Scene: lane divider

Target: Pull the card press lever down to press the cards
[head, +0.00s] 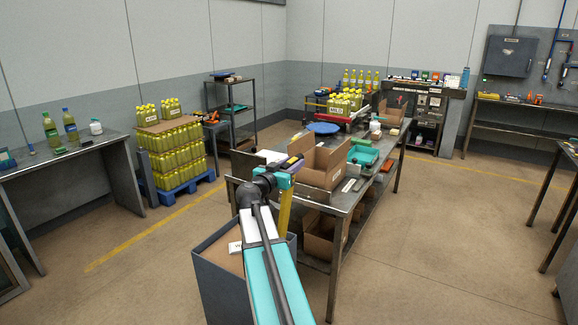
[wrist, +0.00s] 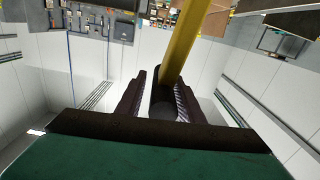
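A yellow lever (head: 284,210) stands nearly upright just behind my arm in the head view. In the wrist view the yellow lever (wrist: 186,40) runs down from the top to a dark round end (wrist: 163,105) between my fingers. My gripper (wrist: 160,85) is open around that dark end, which lies close to the right finger with a narrow gap at the left finger. In the head view my gripper (head: 285,172) is at the top of the lever, and its fingers are hard to make out. The press body and cards cannot be made out behind my arm.
A metal table (head: 355,195) with an open cardboard box (head: 322,168) and a teal case (head: 364,156) stands close behind the gripper. A grey bin (head: 222,285) is left of my arm. A bottle pallet (head: 180,190) stands farther left. Floor at the right is clear.

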